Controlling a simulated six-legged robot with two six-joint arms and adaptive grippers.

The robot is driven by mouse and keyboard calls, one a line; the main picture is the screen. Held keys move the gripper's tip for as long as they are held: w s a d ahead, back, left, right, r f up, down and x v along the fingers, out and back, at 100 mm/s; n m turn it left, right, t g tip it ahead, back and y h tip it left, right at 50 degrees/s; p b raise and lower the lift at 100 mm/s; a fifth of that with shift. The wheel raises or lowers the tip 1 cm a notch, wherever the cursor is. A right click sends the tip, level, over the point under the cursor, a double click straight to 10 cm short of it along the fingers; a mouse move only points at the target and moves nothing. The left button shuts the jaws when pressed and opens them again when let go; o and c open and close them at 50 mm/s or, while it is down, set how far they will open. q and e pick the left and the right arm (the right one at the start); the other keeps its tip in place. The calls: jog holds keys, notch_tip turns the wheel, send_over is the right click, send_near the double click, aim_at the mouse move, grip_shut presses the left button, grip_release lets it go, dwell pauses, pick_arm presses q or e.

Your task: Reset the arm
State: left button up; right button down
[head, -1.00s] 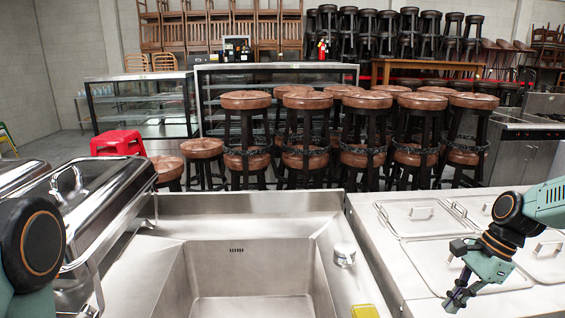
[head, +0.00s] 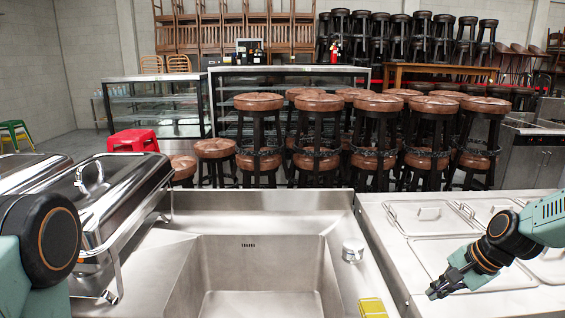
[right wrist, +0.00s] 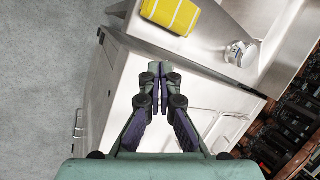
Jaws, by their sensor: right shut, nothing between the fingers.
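My right arm comes in from the right in the head view, with its gripper (head: 436,292) over the steel counter (head: 405,283) with lidded wells. The right wrist view shows the same gripper (right wrist: 160,72) with its two fingers together and nothing between them. In that view it hangs above the counter's edge. My left arm shows only as a dark joint and teal link at the left edge of the head view. My left gripper is out of the frame.
A steel sink (head: 262,268) lies in front of me. A yellow sponge-like block (head: 372,307) and a small metal-topped jar (head: 352,250) stand right of it. A chafing dish (head: 115,195) is at the left. Stacked brown stools (head: 378,103) stand behind the counter.

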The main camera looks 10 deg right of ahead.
jog(key=s+a+f+n+h+b, duration=0.1)
jog(key=s+a+f+n+b, duration=0.4)
jog(key=f, duration=0.4)
jog(key=s+a+f+n+h+b, duration=0.1)
jog(key=s+a+f+n+b, duration=0.2)
jog(key=a+f, duration=0.45)
jog(key=s+a+f+n+g+b, duration=0.2)
jog(key=s+f+b, duration=0.3)
jog(key=s+f, duration=0.5)
jog(key=s+a+f+n+g+h+b, duration=0.1)
jog(key=s+a+f+n+g+b, duration=0.1)
jog(key=s+f+b, duration=0.4)
jog(key=s+a+f+n, duration=0.1)
jog(key=s+f, duration=0.4)
jog(key=s, duration=0.4)
jog(key=shift+s+a+n, duration=0.15)
jog(key=shift+s+n, duration=0.15)
jog(key=shift+s, duration=0.1)
